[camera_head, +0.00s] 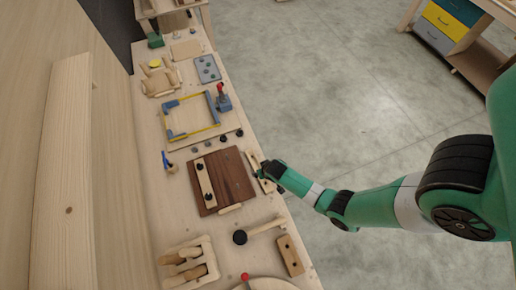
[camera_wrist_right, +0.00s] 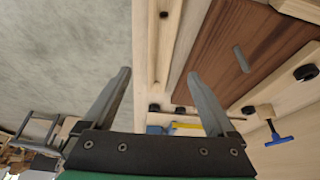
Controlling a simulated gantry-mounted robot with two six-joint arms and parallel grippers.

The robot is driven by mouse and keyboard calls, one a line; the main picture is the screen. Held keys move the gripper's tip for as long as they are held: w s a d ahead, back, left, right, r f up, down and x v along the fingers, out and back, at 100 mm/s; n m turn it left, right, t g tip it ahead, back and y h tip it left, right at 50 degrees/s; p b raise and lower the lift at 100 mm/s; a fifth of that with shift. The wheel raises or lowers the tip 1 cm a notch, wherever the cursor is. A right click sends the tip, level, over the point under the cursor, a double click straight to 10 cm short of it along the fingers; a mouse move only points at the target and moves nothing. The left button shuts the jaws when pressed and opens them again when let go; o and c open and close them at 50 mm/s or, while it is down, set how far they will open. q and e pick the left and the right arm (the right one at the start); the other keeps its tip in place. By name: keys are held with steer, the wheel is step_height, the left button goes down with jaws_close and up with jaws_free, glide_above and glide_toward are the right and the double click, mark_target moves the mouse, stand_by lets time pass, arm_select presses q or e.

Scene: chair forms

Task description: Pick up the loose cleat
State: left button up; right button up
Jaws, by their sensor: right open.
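The loose cleat (camera_head: 254,161) is a narrow pale wood strip lying on the bench near its right edge, beside the dark brown panel (camera_head: 232,172). In the right wrist view the cleat (camera_wrist_right: 168,40) shows a dark hole and runs up between my fingers. My right gripper (camera_head: 268,171) is over the cleat and hides its middle in the head view. In the wrist view my right gripper (camera_wrist_right: 160,85) has its fingers wide apart with nothing gripped. Another cleat (camera_head: 205,181) with black knobs lies on the panel. My left gripper is out of view.
A blue-handled clamp (camera_head: 168,163) is left of the panel. A yellow-blue frame (camera_head: 190,116) lies farther back. Open floor is at right.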

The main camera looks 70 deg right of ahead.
mark_target(254, 162)
steer(key=b+x, duration=0.2)
steer(key=x, duration=0.2)
steer(key=shift+s+a, duration=0.1)
steer(key=shift+b, duration=0.35)
steer(key=b+x, duration=0.5)
steer(key=shift+w+d+f, duration=0.1)
steer(key=shift+w+d, duration=0.15)
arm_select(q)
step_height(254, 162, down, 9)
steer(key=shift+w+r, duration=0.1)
arm_select(e)
jaws_close()
